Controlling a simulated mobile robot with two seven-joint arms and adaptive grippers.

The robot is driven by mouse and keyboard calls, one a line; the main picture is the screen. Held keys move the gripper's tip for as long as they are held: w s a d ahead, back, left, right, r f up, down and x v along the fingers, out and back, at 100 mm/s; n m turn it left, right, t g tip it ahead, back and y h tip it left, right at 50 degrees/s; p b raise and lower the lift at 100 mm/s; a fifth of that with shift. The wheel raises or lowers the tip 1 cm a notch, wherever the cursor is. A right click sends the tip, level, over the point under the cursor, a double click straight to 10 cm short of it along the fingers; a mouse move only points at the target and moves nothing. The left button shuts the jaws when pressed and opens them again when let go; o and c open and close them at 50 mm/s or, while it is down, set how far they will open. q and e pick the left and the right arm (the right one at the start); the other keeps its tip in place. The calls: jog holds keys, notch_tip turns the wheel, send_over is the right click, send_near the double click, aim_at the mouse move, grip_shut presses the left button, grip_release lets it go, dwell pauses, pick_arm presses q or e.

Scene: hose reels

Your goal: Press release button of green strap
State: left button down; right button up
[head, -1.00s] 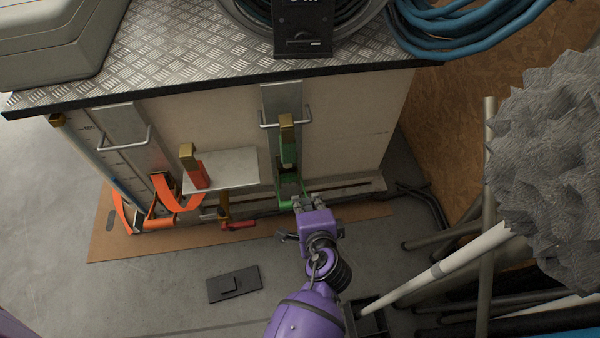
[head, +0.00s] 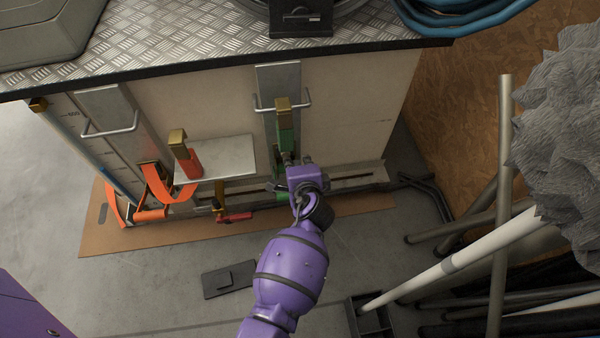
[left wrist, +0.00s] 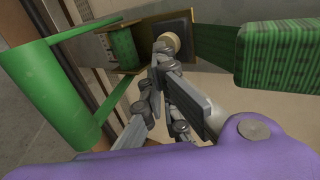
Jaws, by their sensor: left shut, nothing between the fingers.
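The green strap (head: 285,132) hangs down the front of the pale crate, below a brass hook. In the left wrist view, its folded webbing (left wrist: 280,55) is at the right, and its green ratchet handle (left wrist: 40,95) is at the left. A pale round button (left wrist: 169,42) sits on a dark plate with a brass edge. My left gripper (head: 293,163) is shut and empty at the strap's ratchet. In the left wrist view, its fingertips (left wrist: 163,50) are at the button and partly cover it; I cannot tell whether they press it. My right gripper is out of view.
An orange strap (head: 158,188) hangs at the left, beside a small metal shelf (head: 225,158). A red-handled clamp (head: 235,217) is below the shelf. Pipes (head: 470,250) lean at the right. A dark flat piece (head: 228,280) lies on the floor.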

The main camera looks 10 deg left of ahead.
pick_arm(q)
jog(key=shift+w+a, duration=0.1)
jog(key=shift+w, duration=0.1)
